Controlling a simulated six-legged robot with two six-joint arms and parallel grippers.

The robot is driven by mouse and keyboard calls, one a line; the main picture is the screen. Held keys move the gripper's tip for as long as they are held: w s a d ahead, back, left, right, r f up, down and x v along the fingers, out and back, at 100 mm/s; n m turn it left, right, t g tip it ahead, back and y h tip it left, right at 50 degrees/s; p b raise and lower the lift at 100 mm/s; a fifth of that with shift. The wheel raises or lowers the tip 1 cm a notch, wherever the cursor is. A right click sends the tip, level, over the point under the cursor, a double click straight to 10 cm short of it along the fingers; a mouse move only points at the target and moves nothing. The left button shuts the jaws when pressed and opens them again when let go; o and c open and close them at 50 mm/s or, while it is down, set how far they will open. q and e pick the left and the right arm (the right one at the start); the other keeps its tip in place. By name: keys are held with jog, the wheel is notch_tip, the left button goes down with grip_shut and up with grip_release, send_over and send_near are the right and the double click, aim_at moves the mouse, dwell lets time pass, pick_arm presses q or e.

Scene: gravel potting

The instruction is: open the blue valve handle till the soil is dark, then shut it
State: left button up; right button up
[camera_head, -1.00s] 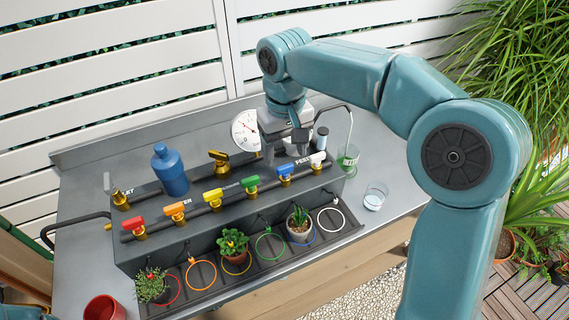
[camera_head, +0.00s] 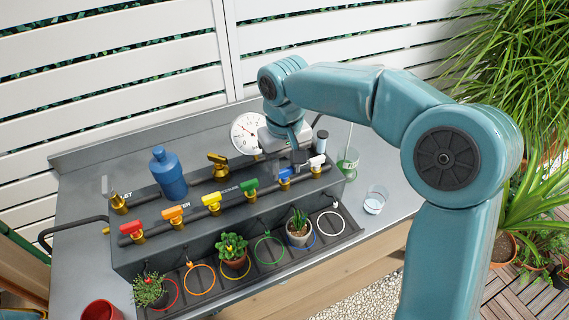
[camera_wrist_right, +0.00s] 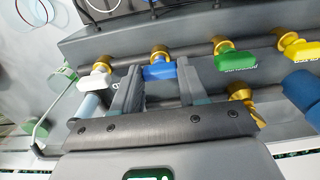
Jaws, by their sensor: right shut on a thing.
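The blue valve handle (camera_head: 284,173) sits on the dark pipe between the green and white handles. My right gripper (camera_head: 298,168) is at it from above. In the right wrist view, my right gripper (camera_wrist_right: 160,88) has its fingers either side of the blue handle (camera_wrist_right: 160,71) and is shut on it. The handle seems to lie along the pipe. A spiky plant in a pale pot (camera_head: 299,234) stands in the blue ring on the tray below. The soil's shade is too small to judge. My left gripper is out of view.
Red, orange, yellow, green (camera_head: 250,185) and white (camera_head: 318,161) handles share the pipe. A blue bottle (camera_head: 169,174), a brass valve (camera_head: 218,162) and a dial gauge (camera_head: 246,133) stand behind. A glass (camera_head: 375,200) stands at right, a red pot (camera_head: 102,311) at front left.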

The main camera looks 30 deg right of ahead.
jog(key=shift+r+n, duration=0.1)
jog(key=shift+n, duration=0.2)
jog(key=n+p, duration=0.2)
jog(key=n, duration=0.1)
jog(key=shift+r+n, duration=0.15)
jog(key=shift+n, duration=0.15)
jog(key=n+p, duration=0.2)
jog(key=n, duration=0.2)
jog(key=shift+n, duration=0.3)
jog(key=n+p, duration=0.1)
jog(key=n, duration=0.3)
jog(key=shift+w+p, duration=0.1)
jog(key=shift+p, duration=0.25)
jog(key=shift+n+p, duration=0.75)
jog(key=shift+n, duration=1.75)
jog(key=o, duration=1.1)
jog(key=shift+c, duration=0.2)
